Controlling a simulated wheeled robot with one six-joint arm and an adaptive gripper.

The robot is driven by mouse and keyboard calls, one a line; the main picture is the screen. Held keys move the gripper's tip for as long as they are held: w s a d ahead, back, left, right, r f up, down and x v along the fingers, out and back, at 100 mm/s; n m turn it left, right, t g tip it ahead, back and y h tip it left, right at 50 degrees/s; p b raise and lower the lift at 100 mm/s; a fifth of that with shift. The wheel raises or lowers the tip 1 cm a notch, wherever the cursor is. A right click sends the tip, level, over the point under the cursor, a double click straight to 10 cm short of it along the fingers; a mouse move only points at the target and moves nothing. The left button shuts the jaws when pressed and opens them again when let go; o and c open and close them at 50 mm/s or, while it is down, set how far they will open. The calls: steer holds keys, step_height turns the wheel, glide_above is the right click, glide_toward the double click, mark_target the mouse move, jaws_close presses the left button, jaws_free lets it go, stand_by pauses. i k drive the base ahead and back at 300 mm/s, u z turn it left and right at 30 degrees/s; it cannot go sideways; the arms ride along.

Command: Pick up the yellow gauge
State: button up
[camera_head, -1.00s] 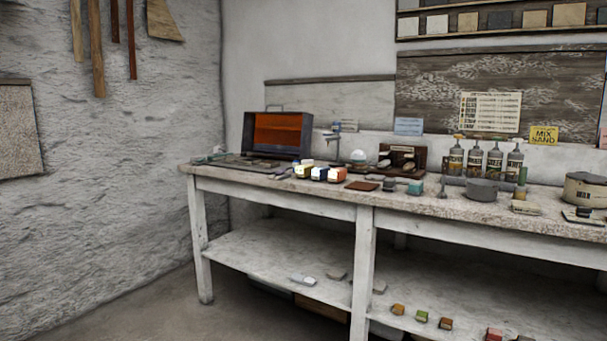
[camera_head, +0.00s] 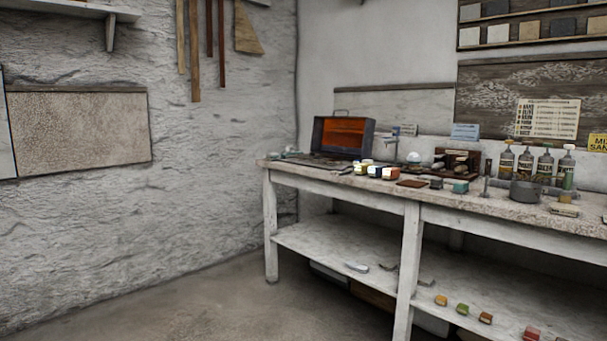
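I cannot pick out the yellow gauge for certain at this distance. A small yellow-orange block (camera_head: 441,299) sits on the lower shelf of the workbench, left of a green block (camera_head: 462,309) and a brown-orange block (camera_head: 485,318). A yellow-topped white item (camera_head: 364,164) stands in a row of small blocks on the bench top. The workbench (camera_head: 340,185) is to the right of the picture, some way off. My gripper is not in view.
An open dark box with an orange inside (camera_head: 343,137) stands at the bench's left end. Several bottles (camera_head: 525,165) and a grey pot (camera_head: 524,191) stand farther right. The floor (camera_head: 220,300) left of the bench is clear. A wall shelf (camera_head: 70,8) is at upper left.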

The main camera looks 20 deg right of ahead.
mark_target(362, 169)
steer(key=u, duration=0.65)
steer(key=i, duration=2.25)
steer(key=z, duration=1.05)
steer(key=i, duration=0.9)
steer(key=z, duration=1.05)
